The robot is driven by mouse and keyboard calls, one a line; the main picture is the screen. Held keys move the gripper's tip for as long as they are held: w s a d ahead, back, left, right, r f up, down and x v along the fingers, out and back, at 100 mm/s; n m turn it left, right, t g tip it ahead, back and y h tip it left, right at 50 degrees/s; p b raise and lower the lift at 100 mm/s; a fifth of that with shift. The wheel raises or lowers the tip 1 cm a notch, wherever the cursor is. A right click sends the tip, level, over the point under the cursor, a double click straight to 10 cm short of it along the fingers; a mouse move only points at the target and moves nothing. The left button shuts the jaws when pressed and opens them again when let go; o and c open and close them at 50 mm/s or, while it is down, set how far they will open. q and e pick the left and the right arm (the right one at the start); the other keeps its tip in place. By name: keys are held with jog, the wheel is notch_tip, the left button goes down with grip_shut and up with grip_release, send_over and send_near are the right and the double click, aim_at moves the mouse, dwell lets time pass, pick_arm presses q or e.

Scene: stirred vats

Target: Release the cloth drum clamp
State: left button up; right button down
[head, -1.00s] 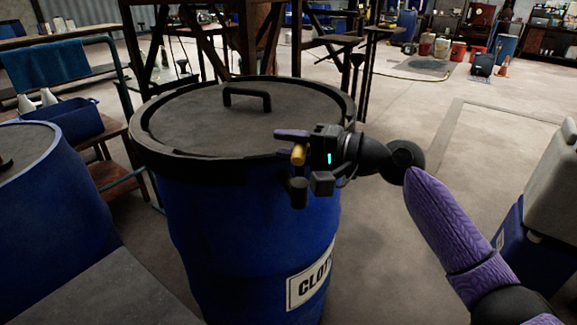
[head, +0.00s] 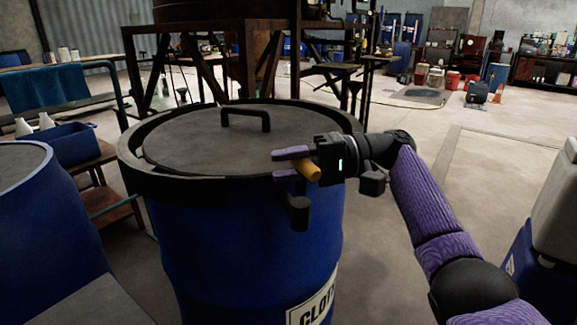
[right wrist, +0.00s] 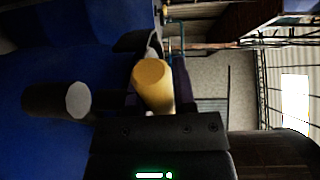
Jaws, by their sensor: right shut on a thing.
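The blue cloth drum (head: 240,240) stands upright in the middle of the head view, with a label reading "CLOT" partly cut off by the lower edge. Its grey lid (head: 200,145) with a black handle (head: 246,116) lies inside a dark clamp ring (head: 175,188) around the rim. My right gripper (head: 292,163) is at the drum's right front rim, its purple fingers shut on the yellow clamp lever (head: 308,170). The lever also shows in the right wrist view (right wrist: 153,86), between the fingers. A dark clamp block (head: 299,212) hangs just below. My left gripper is out of view.
Another blue drum (head: 45,230) stands close at the left. A blue bin (head: 70,145) with white bottles sits on a shelf behind it. A dark metal frame (head: 190,60) stands behind the drum. Open floor (head: 500,170) lies to the right.

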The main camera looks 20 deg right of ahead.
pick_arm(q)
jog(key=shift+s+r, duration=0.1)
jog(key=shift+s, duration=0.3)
pick_arm(e)
jog(key=shift+c, duration=2.2)
grip_release()
jog(key=shift+a, duration=0.1)
jog(key=shift+d, duration=0.3)
pick_arm(q)
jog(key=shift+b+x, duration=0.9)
jog(key=shift+b, duration=0.1)
pick_arm(e)
jog(key=d, duration=0.9)
jog(key=shift+s+d+r, duration=0.15)
jog(key=shift+s+r, duration=0.1)
jog(key=shift+s, duration=0.2)
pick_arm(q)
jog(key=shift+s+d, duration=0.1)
